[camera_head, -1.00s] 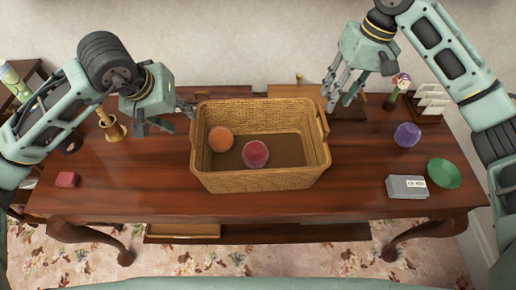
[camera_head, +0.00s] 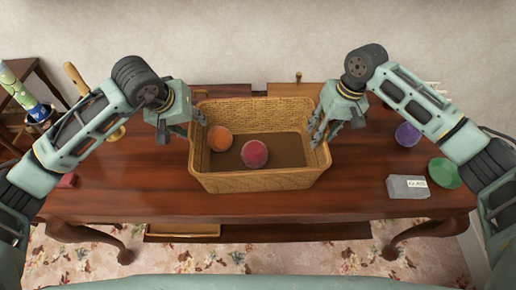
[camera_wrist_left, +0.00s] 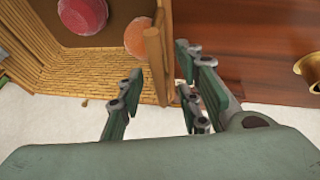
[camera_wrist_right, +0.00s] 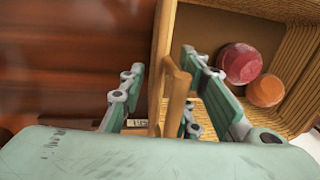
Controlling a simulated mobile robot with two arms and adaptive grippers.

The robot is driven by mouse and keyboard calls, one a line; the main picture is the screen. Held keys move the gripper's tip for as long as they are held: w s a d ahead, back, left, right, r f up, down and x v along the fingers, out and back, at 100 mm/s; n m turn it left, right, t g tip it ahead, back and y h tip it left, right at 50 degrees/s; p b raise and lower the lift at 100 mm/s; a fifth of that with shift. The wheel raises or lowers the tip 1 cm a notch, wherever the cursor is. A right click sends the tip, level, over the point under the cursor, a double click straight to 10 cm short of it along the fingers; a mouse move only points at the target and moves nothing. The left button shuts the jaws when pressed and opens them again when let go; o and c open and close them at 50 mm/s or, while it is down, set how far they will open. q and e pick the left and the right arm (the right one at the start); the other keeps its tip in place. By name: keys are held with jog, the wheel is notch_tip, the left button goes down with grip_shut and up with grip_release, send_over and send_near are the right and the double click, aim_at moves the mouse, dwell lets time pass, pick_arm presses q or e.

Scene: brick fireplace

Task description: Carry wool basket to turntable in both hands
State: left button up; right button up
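The wicker wool basket (camera_head: 262,182) stands on the wooden table. It holds an orange wool ball (camera_head: 220,139) and a red wool ball (camera_head: 254,154). My left gripper (camera_head: 196,126) is at the basket's left side; in the left wrist view its open fingers (camera_wrist_left: 160,95) are on either side of the left handle (camera_wrist_left: 155,62). My right gripper (camera_head: 318,132) is at the right side; in the right wrist view its open fingers (camera_wrist_right: 160,95) are on either side of the right handle (camera_wrist_right: 177,92). No turntable can be made out.
A grey box (camera_head: 407,187), a green bowl (camera_head: 445,173) and a purple ball (camera_head: 407,134) lie on the table's right. A small red block (camera_head: 67,181) lies at the left. The table front (camera_head: 260,207) is clear.

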pick_arm(q)
jog(key=shift+f, duration=0.1)
pick_arm(e)
jog(key=shift+f, duration=0.15)
pick_arm(q)
jog(key=c, duration=0.7)
pick_arm(e)
jog(key=c, duration=0.7)
pick_arm(q)
grip_shut()
pick_arm(e)
grip_shut()
pick_arm(q)
jog(key=shift+w+a, duration=0.1)
